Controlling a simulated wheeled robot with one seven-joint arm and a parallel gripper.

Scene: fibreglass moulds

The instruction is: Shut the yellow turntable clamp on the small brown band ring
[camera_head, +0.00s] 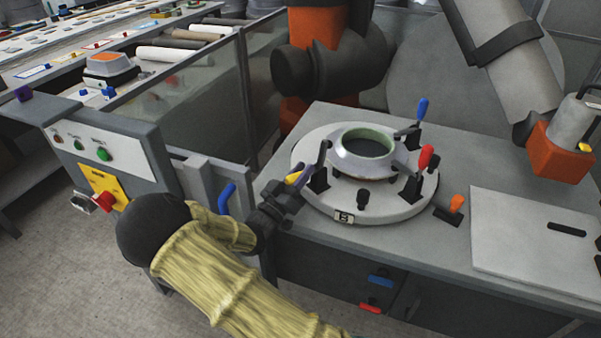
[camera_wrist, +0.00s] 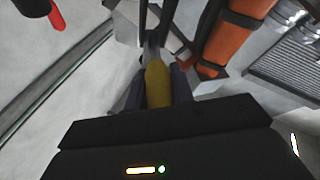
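The yellow clamp handle (camera_head: 292,178) is at the left edge of the round pale turntable (camera_head: 390,212). The handle leans outward, low, and its dark clamp arm (camera_head: 322,155) stands up beside the ring, apart from its top. The ring (camera_head: 345,158) is grey with a green inner rim; I see no clear brown band. My gripper (camera_head: 284,192) reaches in from the left. In the wrist view, the yellow handle (camera_wrist: 157,88) lies between my two fingers (camera_wrist: 157,95), which press close on both sides. The exact finger contact is partly hidden by the gripper body.
A blue-handled clamp (camera_head: 421,112) and a red-handled clamp (camera_head: 426,158) stand at the turntable's right. A control box (camera_head: 105,150) and a glass fence (camera_head: 205,105) flank my arm on the left.

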